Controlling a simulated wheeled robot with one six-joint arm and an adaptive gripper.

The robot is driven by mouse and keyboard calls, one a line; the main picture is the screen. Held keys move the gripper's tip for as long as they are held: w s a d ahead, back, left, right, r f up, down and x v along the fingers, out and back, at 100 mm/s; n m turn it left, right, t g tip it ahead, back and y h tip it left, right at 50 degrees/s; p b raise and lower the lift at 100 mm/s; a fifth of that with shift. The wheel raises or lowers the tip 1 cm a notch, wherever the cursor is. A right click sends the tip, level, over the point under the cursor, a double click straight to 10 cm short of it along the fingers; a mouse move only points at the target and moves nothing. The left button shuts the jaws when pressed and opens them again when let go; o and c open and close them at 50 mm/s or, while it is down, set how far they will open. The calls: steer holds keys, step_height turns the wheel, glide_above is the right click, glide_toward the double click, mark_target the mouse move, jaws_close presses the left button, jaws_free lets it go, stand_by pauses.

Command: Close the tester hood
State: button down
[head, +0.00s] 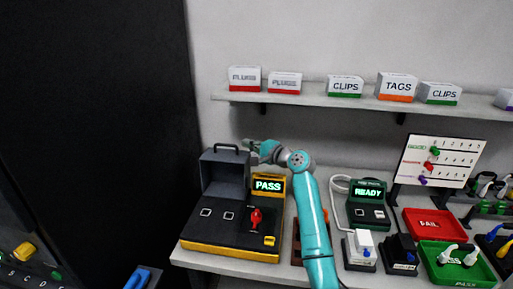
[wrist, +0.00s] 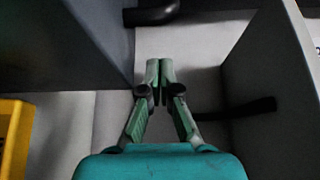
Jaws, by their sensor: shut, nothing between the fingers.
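The tester (head: 215,232) is a black and yellow box on the bench, with a screen (head: 268,184) reading PASS. Its grey hood (head: 224,172) stands raised at the back left, open, with a dark handle (head: 232,147) along its top edge. My gripper (head: 254,150) is just right of the handle, at about its height; contact cannot be told. In the wrist view, the fingers (wrist: 159,82) are shut with nothing between them. A dark bar end, apparently the handle (wrist: 155,15), lies ahead of the fingertips, and a grey panel, apparently the hood (wrist: 65,35), is at upper left.
A shelf (head: 300,98) with labelled boxes runs above my gripper. Right of my arm are a READY device (head: 368,205), a red tray (head: 430,225), a green tray (head: 455,270) and a pegboard (head: 437,162). A red connector (head: 256,217) sits on the tester deck.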

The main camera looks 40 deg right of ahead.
mark_target(244, 154)
steer(key=shift+s+a+r, duration=0.1)
steer(key=shift+s+a, duration=0.2)
steer(key=shift+a, duration=0.3)
steer(key=shift+s+a, duration=0.3)
steer(key=shift+a, duration=0.3)
steer(key=shift+s+a+r, duration=0.1)
steer(key=shift+s+a, duration=0.2)
steer(key=shift+a, duration=0.3)
